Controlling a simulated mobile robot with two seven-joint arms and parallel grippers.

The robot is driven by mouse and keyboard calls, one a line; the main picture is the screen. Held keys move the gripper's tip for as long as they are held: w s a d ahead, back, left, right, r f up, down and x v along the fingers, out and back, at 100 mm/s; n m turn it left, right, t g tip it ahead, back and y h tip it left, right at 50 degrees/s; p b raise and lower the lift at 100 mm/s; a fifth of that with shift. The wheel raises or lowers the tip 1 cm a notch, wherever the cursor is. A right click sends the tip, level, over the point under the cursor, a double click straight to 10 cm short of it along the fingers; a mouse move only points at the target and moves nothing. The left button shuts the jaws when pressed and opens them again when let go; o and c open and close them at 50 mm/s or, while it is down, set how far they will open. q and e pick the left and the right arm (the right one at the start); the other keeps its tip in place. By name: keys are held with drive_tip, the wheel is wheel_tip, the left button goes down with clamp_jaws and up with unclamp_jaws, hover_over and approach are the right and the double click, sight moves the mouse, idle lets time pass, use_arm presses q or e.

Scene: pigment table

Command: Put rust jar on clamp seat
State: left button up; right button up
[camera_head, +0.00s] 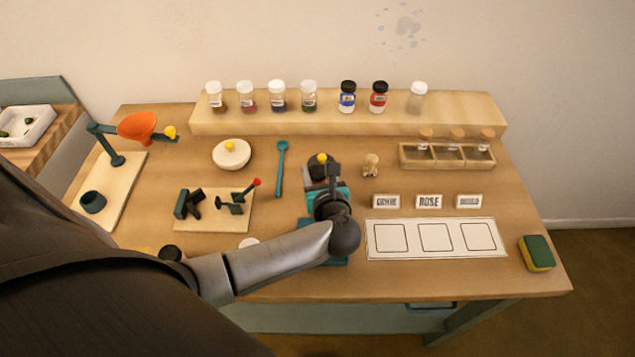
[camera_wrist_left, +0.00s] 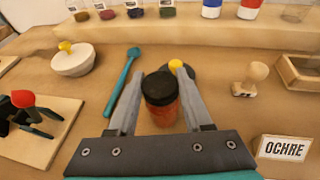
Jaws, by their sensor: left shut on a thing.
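The rust jar (camera_wrist_left: 162,112), with a black lid and orange-red contents, stands upright between the fingers of my left gripper (camera_wrist_left: 158,82) in the left wrist view. The gripper is shut on it. In the head view my left gripper (camera_head: 332,178) is over the middle of the table, and I cannot make out the jar clearly there. The clamp (camera_head: 190,203), black with a red-tipped lever, sits on a light wooden board (camera_head: 222,223) to the left of the gripper. It shows partly at the left edge of the left wrist view (camera_wrist_left: 22,115). My right gripper is not in view.
A teal spoon (camera_head: 282,168) and a round lidded cream dish (camera_head: 231,156) lie between clamp and back shelf (camera_head: 350,122). A dark round item with a yellow knob (camera_head: 321,157) is just behind the gripper. A small wooden stamp (camera_head: 371,165) and label cards (camera_head: 429,201) are to the right.

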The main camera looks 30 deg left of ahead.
use_arm(q)
clamp_jaws()
